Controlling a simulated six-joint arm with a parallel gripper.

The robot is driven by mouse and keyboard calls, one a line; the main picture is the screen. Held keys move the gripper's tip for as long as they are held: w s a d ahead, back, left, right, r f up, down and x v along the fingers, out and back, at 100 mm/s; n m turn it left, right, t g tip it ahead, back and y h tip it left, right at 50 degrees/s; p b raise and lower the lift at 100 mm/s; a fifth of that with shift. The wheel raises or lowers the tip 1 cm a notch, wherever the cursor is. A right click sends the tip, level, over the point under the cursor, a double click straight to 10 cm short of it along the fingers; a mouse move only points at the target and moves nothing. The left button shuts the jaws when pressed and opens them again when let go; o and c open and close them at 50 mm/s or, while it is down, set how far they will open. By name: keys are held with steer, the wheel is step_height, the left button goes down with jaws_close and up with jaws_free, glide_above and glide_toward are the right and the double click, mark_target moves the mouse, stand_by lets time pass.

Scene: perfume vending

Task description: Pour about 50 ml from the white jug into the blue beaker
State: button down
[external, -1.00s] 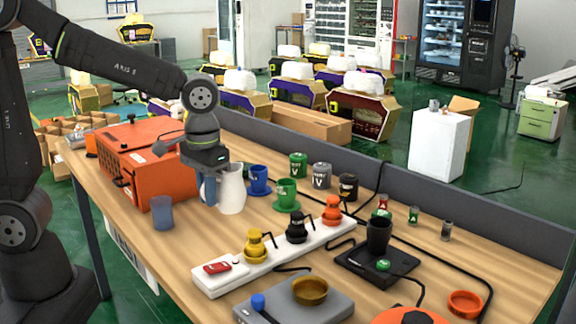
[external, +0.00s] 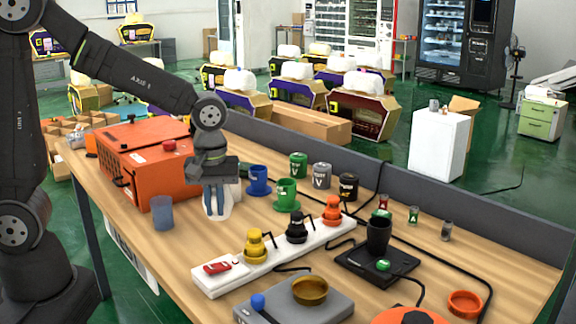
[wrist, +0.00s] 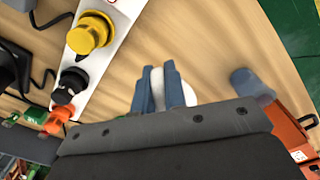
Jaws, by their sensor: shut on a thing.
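The white jug (external: 226,206) is mostly hidden behind my gripper (external: 214,213) in the external view. My gripper points down, with its blue-grey fingers shut on the jug. In the wrist view, white shows between and beside the fingers (wrist: 160,90), where the jug (wrist: 174,83) is. I cannot tell whether its base touches the table. The blue beaker (external: 162,213), a translucent blue cylinder, stands upright to the left of the jug, in front of the orange box. In the wrist view the beaker (wrist: 250,85) is to the right of the fingers, apart from them.
The orange box (external: 150,165) stands behind the beaker. A blue cup (external: 258,182) and a green cup (external: 286,195) are to the right of the jug. A white power strip (external: 225,283) with yellow, black and orange plugs lies in front. Bare wood lies between beaker and strip.

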mark_target(216, 217)
steer(key=f+n, duration=0.1)
steer(key=n, duration=0.1)
steer(key=w+f+n, duration=0.1)
steer(key=n, duration=0.1)
steer(key=w+f+n, duration=0.1)
steer(key=n, duration=0.1)
steer(key=shift+n, duration=0.3)
steer(key=f+n, duration=0.1)
steer(key=n, duration=0.1)
steer(key=w+f+n, duration=0.1)
steer(key=n, duration=0.2)
steer(key=shift+w+f, duration=0.15)
steer(key=shift+w, duration=0.05)
steer(key=shift+a, duration=0.1)
